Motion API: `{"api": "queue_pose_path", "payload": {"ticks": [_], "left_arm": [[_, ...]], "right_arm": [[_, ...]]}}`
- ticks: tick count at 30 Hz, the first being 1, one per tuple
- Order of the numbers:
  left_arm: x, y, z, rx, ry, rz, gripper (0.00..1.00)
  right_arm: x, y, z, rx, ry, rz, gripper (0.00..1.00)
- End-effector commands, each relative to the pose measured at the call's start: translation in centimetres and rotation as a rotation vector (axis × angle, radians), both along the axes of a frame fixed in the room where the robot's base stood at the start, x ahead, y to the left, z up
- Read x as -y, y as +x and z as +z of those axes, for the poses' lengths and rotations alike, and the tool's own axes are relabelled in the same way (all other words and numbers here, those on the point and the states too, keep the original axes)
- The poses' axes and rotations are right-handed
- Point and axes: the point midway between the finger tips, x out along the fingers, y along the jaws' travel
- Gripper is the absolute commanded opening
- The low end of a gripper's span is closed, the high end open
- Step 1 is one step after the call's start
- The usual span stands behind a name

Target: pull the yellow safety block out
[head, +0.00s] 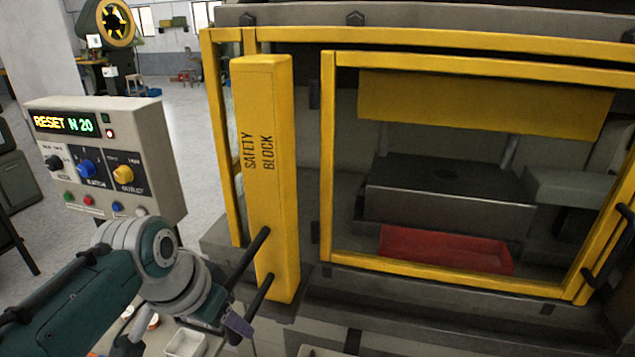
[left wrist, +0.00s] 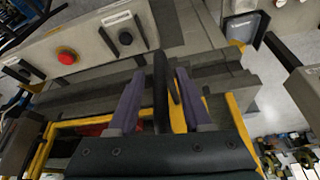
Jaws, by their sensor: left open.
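The yellow safety block (head: 266,180) stands upright at the left front of the press in the head view, with "SAFETY BLOCK" lettered on it. Two black handle posts (head: 249,258) stick out from its lower part toward my left arm. My left gripper (head: 236,326) is low beside the handle, with a purple finger showing. In the left wrist view the two purple fingers (left wrist: 158,95) are apart, and a black bar of the handle (left wrist: 160,75) appears between them. Contact cannot be told. My right gripper is out of view.
A control box (head: 105,150) with knobs and lit text stands left of the block. A yellow-framed guard door (head: 327,150) is to its right, with a red tray (head: 445,250) behind it. Small white containers (head: 186,343) sit below my left arm.

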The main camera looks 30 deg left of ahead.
Motion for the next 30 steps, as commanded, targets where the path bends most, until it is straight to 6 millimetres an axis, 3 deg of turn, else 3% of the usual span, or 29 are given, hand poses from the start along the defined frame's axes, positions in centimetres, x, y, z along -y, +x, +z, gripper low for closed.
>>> {"api": "queue_pose_path", "payload": {"ticks": [9, 15, 30], "left_arm": [[0.1, -2.0, 4.9, 0.002, 0.001, -0.001, 0.49], [0.1, -2.8, 6.7, 0.000, -0.001, -0.001, 0.49], [0.2, -3.1, 7.3, -0.002, -0.001, -0.001, 0.49]], "right_arm": [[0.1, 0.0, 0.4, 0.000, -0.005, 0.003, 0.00], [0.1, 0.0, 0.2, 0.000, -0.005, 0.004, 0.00], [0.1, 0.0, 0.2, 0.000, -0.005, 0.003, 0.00]]}}
